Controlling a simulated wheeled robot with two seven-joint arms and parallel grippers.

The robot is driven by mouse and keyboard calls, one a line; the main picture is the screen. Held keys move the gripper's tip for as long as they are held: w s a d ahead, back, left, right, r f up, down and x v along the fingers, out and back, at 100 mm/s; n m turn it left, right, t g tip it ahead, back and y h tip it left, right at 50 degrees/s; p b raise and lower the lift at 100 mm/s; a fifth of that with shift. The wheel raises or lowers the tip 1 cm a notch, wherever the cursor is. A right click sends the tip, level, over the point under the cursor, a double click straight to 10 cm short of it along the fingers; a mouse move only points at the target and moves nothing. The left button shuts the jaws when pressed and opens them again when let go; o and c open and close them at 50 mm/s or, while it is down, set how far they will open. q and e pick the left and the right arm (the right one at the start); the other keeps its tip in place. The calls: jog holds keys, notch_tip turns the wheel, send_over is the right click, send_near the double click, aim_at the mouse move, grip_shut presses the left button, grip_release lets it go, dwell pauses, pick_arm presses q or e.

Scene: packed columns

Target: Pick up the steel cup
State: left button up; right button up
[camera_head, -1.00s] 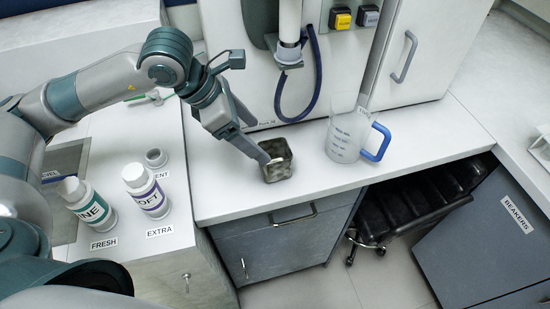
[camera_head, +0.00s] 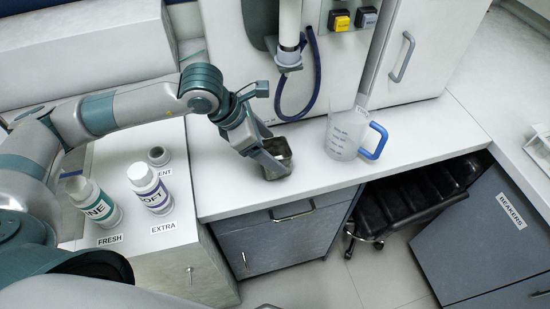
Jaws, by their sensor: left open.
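The steel cup (camera_head: 284,165) is a small, squarish metal cup standing upright on the white counter, left of the clear beaker. My left gripper (camera_head: 274,165) is at the cup, its fingers reaching down at the cup's left side and rim and covering part of it. The gripper is open. I cannot tell whether a finger is inside the cup or touching it. My right gripper is out of view.
A clear measuring beaker with a blue handle (camera_head: 376,141) stands just right of the cup. The white counter (camera_head: 430,135) is clear on the right.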

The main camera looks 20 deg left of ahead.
aim_at(283, 157)
pick_arm(q)
jog(key=shift+d+f, duration=0.15)
jog(key=shift+d, duration=0.15)
jog(key=p+x, duration=0.1)
jog(key=x, duration=0.1)
jog(key=p+x, duration=0.1)
jog(key=shift+d+f, duration=0.2)
jog(key=shift+d, duration=0.25)
jog(key=shift+w+f+p, duration=0.1)
jog(key=shift+f+p, duration=0.2)
jog(key=shift+f, duration=0.05)
jog(key=shift+c, duration=0.7)
jog(key=c, duration=1.1)
jog(key=shift+r, duration=0.2)
